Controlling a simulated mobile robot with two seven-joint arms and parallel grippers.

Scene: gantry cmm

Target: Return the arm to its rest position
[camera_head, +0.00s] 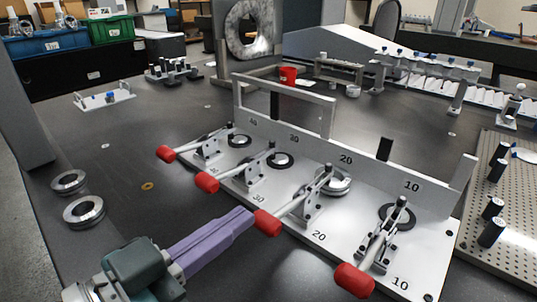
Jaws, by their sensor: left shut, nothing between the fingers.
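My left gripper (243,217) comes in from the lower left with its purple fingers closed together and nothing between them. Its tips appear right beside the red handle (268,223) of the toggle clamp at station 20; I cannot tell whether they touch. The pale fixture (325,242) has a row of toggle clamps with red handles, at stations marked 10 to 40. The other handles are at station 10 (354,280), station 30 (207,182) and station 40 (166,153). All handles point toward the lower left. My right gripper is not in view.
Two metal rings (83,211) lie on the dark table left of my arm. A small white fixture (104,97) stands farther back. A perforated plate (500,245) with black cylinders is at right. A red cup (288,75) stands behind the fixture. The table's left middle is mostly clear.

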